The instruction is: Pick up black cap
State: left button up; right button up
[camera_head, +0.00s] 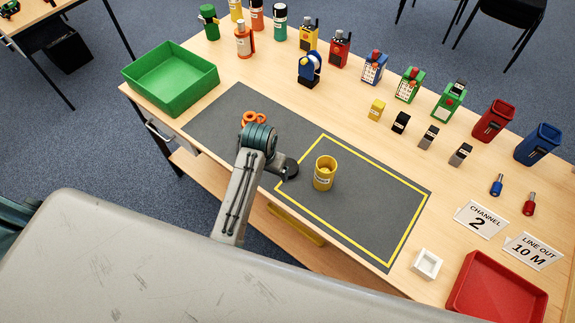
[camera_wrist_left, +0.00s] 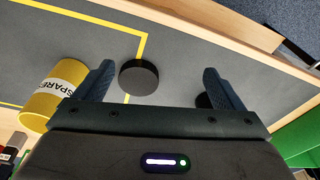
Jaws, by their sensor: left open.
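In the head view a dark disc (camera_head: 290,168), apparently this cap, shows just right of my left arm. My left gripper (camera_wrist_left: 156,72) is open and empty, above the mat with its fingers spread. In the left wrist view the cap appears between the fingers, closer to the left one. In the head view the gripper's wrist (camera_head: 258,138) hides its fingertips. My right gripper is not in view.
A yellow cup (camera_head: 323,174) labelled SPARE stands inside the yellow outline, close by. Orange rings (camera_head: 255,118) lie behind the wrist. A green tray (camera_head: 170,78) is at left and a red tray (camera_head: 497,291) at right. The mat right of the cup is clear.

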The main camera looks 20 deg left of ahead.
pick_arm(q)
jog(key=w+d+r, duration=0.3)
jog(key=w, duration=0.3)
jog(key=shift+m, duration=0.3)
jog(key=f, duration=0.1)
jog(key=f+p, duration=0.1)
jog(key=f, duration=0.2)
jog(key=shift+w+d+f+p, duration=0.15)
jog(key=shift+d+f+p, duration=0.15)
jog(key=shift+f+p, duration=0.1)
jog(key=shift+w+f+p, duration=0.35)
jog(key=shift+f+p, duration=0.25)
jog(key=shift+f, duration=0.15)
jog(key=f, duration=0.1)
jog(key=f+p, duration=0.1)
jog(key=f, duration=0.1)
jog(key=shift+w, duration=0.3)
jog(key=shift+w+f, duration=0.1)
jog(key=shift+f, duration=0.35)
jog(key=shift+d, duration=0.1)
jog(key=c, duration=1.1)
